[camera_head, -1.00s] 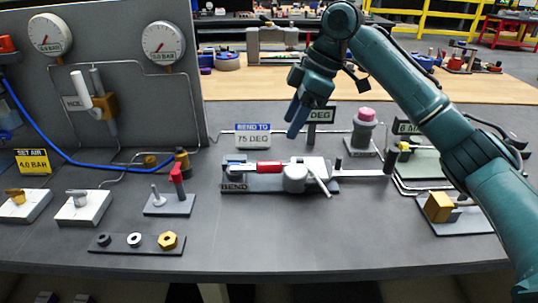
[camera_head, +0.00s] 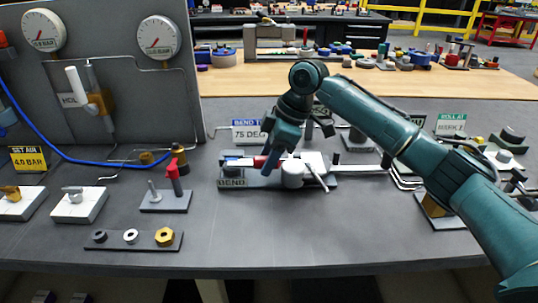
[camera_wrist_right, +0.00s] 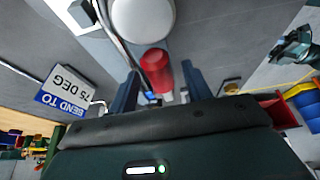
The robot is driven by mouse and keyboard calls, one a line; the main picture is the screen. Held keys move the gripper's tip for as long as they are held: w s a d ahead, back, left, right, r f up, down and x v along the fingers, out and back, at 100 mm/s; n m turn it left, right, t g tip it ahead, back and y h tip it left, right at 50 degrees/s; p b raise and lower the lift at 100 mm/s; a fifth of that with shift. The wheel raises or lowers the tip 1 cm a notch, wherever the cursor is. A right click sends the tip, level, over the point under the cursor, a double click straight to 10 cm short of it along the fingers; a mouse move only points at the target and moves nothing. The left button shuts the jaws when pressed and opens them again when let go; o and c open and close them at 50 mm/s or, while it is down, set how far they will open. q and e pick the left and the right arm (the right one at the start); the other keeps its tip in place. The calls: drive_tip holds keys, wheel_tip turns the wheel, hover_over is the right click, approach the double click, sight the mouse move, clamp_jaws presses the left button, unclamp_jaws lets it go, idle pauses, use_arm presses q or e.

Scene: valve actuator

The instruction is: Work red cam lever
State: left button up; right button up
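A red cylindrical handle (camera_head: 259,162) is on the bending fixture, partly hidden by my right gripper (camera_head: 272,158) in the head view. In the right wrist view the red cylinder (camera_wrist_right: 156,72) appears between the two spread fingers of my right gripper (camera_wrist_right: 159,75). The fingers are open; contact is not clear. Another red-topped lever (camera_head: 174,172) stands upright on a small grey plate to the left. My left gripper is outside the head view; a teal gripper-like part (camera_wrist_right: 295,45), likely my left one, shows at the right wrist view's edge, its fingers unclear.
The fixture's silver round part (camera_head: 292,175) and its angled rod (camera_head: 318,181) lie right of the gripper. The BEND TO 75 DEG sign (camera_head: 246,133) stands close behind. A plate with nuts (camera_head: 125,244) lies front left. The front middle of the table is clear.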

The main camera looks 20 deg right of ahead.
clamp_jaws()
idle(0.3)
